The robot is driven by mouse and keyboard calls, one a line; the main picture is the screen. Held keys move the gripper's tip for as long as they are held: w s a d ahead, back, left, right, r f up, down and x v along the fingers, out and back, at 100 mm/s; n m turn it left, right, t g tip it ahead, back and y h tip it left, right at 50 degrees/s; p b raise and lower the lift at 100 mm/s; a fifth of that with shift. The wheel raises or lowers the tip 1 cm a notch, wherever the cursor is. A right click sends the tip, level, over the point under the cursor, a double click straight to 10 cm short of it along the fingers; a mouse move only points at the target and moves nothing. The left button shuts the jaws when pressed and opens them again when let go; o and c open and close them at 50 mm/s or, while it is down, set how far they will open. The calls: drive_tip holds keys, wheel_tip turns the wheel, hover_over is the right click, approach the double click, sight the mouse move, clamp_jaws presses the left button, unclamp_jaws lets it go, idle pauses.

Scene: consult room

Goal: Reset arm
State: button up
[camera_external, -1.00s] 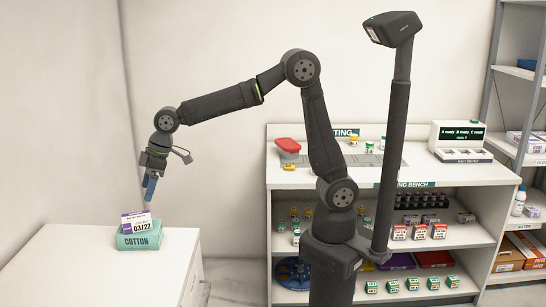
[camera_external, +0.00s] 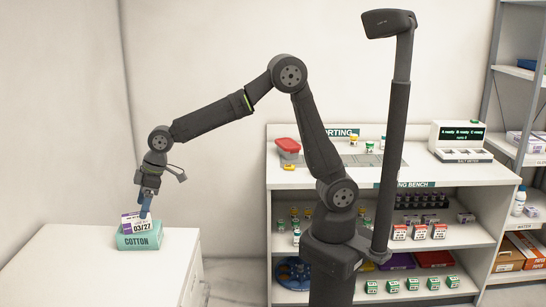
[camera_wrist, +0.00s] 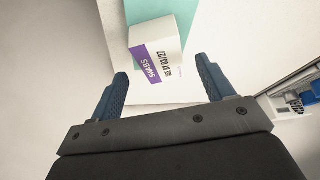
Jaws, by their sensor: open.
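My gripper (camera_external: 147,203) is low over the white counter at the left, just at the swabs box. The wrist view shows its two blue fingers (camera_wrist: 163,88) spread apart with nothing between them. The white and purple swabs box (camera_wrist: 157,50), marked 03/27, lies just beyond the fingertips. In the external view the swabs box (camera_external: 131,222) rests on the teal cotton box (camera_external: 140,241), and a finger covers part of it. The teal box also shows in the wrist view (camera_wrist: 150,10). Whether a finger touches the swabs box I cannot tell.
The white counter (camera_external: 75,262) is bare around the boxes. A white bench (camera_external: 440,172) with shelves of small boxes and bottles stands at the right. A red-lidded container (camera_external: 288,147) and a display device (camera_external: 459,138) sit on it. A grey shelf rack stands at the far right.

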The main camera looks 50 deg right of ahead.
sight(137, 216)
drive_tip(key=x, duration=0.5)
drive_tip(key=shift+f, duration=0.15)
wheel_tip(137, 216, up, 2)
drive_tip(key=shift+r, duration=0.85)
